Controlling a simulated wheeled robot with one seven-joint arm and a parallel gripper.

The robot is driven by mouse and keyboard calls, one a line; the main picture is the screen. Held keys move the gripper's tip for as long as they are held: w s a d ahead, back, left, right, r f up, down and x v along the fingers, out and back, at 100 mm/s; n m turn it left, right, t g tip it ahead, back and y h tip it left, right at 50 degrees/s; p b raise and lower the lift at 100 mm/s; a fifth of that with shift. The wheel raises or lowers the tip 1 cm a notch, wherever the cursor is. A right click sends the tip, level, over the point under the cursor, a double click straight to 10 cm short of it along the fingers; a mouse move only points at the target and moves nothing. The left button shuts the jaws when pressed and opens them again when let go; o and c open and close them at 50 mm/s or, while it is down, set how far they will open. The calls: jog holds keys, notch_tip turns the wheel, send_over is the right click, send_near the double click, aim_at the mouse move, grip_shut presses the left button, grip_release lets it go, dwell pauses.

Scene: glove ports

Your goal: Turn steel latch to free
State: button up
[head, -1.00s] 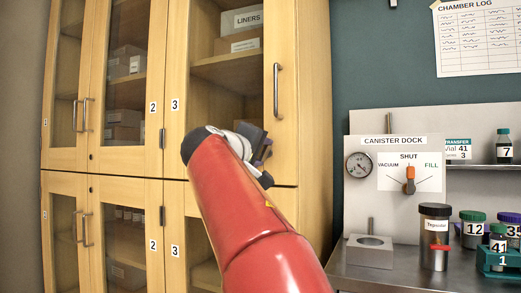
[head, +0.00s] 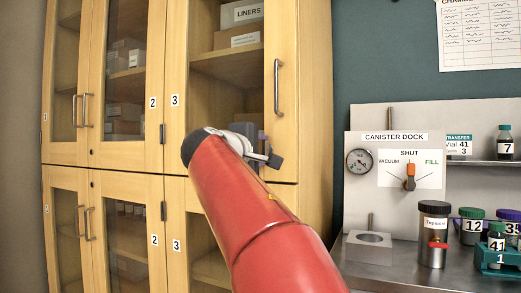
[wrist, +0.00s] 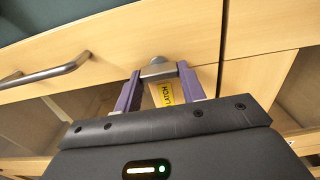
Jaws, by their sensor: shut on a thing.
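The steel latch (wrist: 158,68) is a small grey metal piece on the edge of a pale wooden cabinet door in the wrist view. A yellow tag (wrist: 164,95) with lettering shows just below it, between the fingers. My gripper (wrist: 160,75) has its two purple fingers on either side of the latch and is shut on it. In the head view my gripper (head: 262,150) is at the cabinet marked 3, near the seam between upper and lower doors. My red arm hides the latch there.
A bar handle (wrist: 45,72) is left of the latch; another handle (head: 278,88) is on the upper door. Right of the cabinet, a steel bench holds the canister dock (head: 395,165), a dark-lidded canister (head: 433,235), and several jars. A teal wall stands behind.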

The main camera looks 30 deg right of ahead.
jog(key=o, duration=1)
jog(key=shift+a, duration=0.1)
jog(key=b+v, duration=0.1)
jog(key=v, duration=0.6)
jog(key=shift+s+a+b, duration=0.25)
jog(key=shift+b, duration=0.1)
